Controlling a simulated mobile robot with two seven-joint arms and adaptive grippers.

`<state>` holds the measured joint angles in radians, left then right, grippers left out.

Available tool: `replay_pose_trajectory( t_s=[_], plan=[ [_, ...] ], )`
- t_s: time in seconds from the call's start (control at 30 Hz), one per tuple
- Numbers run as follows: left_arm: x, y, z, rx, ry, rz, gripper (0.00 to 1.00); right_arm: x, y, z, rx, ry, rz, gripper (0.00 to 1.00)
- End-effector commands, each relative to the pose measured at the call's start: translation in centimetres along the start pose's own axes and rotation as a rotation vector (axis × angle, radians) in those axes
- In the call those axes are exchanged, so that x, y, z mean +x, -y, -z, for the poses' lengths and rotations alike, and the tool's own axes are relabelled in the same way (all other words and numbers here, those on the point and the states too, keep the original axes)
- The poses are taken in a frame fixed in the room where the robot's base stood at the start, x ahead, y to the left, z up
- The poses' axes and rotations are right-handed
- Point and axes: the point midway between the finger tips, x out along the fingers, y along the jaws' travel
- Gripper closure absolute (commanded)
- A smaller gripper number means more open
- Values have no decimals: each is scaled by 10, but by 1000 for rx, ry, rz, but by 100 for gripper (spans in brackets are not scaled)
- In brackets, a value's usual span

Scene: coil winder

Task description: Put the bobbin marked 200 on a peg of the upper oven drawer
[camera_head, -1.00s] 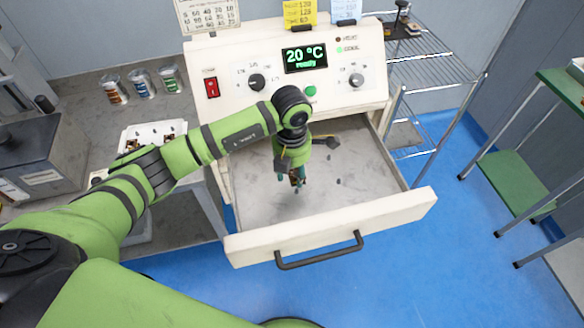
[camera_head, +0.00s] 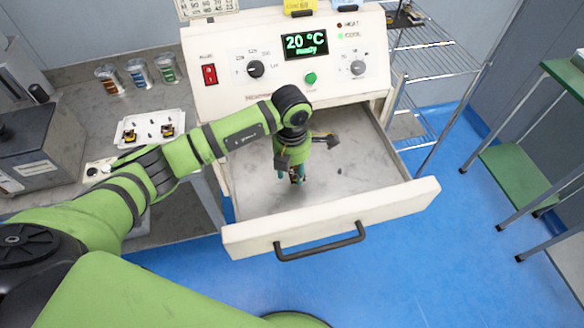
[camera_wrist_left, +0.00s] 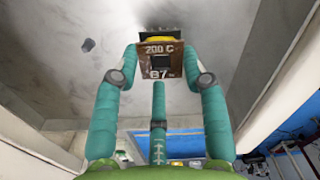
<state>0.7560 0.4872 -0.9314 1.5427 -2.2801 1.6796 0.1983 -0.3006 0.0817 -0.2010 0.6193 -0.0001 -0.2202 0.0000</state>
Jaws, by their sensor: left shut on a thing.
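The bobbin marked 200 C (camera_wrist_left: 160,60), with a brown square flange and a yellow winding behind it, is held between the teal fingertips of my left gripper (camera_wrist_left: 160,77). In the head view my left gripper (camera_head: 297,174) points down over the open oven drawer (camera_head: 400,211), and little of the bobbin shows. The drawer's grey floor lies below the bobbin; I cannot tell the exact gap. A short dark peg (camera_wrist_left: 88,45) stands on the floor left of the bobbin in the wrist view. Other pegs are hidden or hard to see. My right gripper is not in view.
The oven panel (camera_head: 215,100) rises behind the drawer. A white tray (camera_head: 150,146) with small bobbins and pegs lies on the grey bench at left, near several jars (camera_head: 139,74). A wire shelf (camera_head: 435,65) and a green-topped table (camera_head: 565,80) stand at right.

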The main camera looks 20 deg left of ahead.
Motion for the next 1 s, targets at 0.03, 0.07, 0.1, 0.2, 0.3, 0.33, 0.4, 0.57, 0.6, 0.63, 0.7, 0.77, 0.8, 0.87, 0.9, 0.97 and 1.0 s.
replay_pose_trajectory(
  t_s=[0.03, 0.07, 0.1, 0.2, 0.3, 0.33, 0.4, 0.57, 0.6, 0.63, 0.7, 0.77, 0.8, 0.87, 0.9, 0.97, 1.0],
  plan=[
    [2, 0, 0, 0, 0, 0, 84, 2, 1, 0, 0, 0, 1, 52],
    [3, 0, 0, 0, 0, 0, 84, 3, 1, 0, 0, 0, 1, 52],
    [4, 0, 0, 0, 0, 0, 84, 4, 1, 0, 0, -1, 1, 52],
    [7, 0, 0, 0, 0, 0, 84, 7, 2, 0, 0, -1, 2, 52],
    [10, 0, 0, 0, 1, 0, 84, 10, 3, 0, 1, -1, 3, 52],
    [11, 0, 0, 0, 1, 0, 84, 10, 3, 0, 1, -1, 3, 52],
    [13, 0, 0, 0, 1, 0, 84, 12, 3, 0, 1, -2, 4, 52],
    [18, 0, 0, 0, 1, 0, 84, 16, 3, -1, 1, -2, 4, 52],
    [19, 0, 0, 0, 1, 0, 84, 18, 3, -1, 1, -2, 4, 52],
    [20, 0, 0, 0, 1, 0, 84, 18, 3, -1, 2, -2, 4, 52],
    [22, 0, 0, 0, 1, 0, 84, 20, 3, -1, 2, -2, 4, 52],
    [21, 0, 0, 0, 1, 0, 48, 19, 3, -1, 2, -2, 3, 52],
    [21, 0, 0, 0, 1, 0, 32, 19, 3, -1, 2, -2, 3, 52],
    [21, 0, 0, 0, 0, 0, 29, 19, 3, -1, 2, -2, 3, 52],
    [21, 0, 0, 0, 0, 0, 29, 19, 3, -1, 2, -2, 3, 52],
    [21, 0, 0, 0, 0, 0, 29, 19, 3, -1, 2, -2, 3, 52],
    [21, 0, 0, 0, 0, 0, 29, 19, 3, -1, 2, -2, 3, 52]
  ],
)
